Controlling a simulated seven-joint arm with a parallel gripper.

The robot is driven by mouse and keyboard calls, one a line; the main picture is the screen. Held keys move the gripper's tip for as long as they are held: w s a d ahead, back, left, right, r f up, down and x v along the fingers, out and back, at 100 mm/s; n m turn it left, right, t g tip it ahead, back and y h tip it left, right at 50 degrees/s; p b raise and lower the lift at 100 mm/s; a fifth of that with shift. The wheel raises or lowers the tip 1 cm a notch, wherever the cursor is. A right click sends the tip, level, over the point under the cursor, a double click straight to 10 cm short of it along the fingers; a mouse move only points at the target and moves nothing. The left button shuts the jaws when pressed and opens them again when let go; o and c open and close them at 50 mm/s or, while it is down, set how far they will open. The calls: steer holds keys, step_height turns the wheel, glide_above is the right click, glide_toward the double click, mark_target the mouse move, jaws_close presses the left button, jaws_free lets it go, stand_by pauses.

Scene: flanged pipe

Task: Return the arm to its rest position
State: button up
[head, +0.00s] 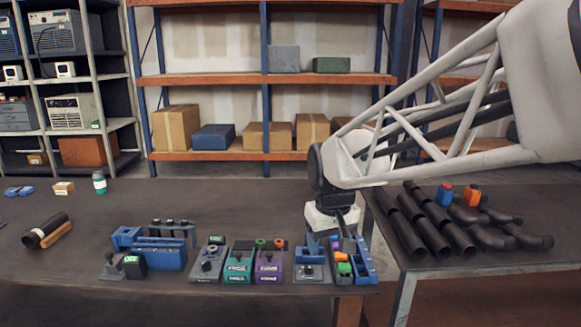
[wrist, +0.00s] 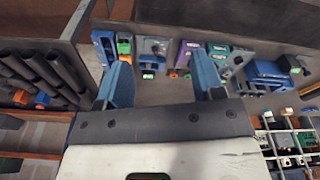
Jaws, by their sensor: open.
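My gripper shows in the wrist view (wrist: 163,85) with its two blue fingers spread apart and nothing between them. In the head view my arm comes in from the upper right and its wrist end (head: 330,175) hangs above the right end of the workbench (head: 200,215). The gripper's fingertips are partly hidden there behind my wrist and among the blue fixtures. A dark flanged pipe (head: 45,230) lies on the bench at the far left, by an orange-brown piece.
Several fixtures, including a blue one (head: 160,255), a teal one (head: 238,265) and a purple one (head: 269,266), line the bench's front. A side table (head: 440,262) on the right holds black pipes (head: 425,225) and elbows. Shelves (head: 265,80) stand behind. The bench's back middle is clear.

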steer(key=s+d+f+m, duration=0.1)
steer(key=s+d, duration=0.2)
steer(key=s, duration=0.4)
steer(key=s+d+f+m, duration=0.1)
steer(key=s+d, duration=0.3)
steer(key=s, duration=0.3)
steer(key=s+d+f+m+t, duration=0.1)
steer(key=s+d, duration=0.2)
steer(key=s, duration=0.4)
steer(key=shift+s+d+f+m, duration=0.3)
steer(key=shift+s+m, duration=0.1)
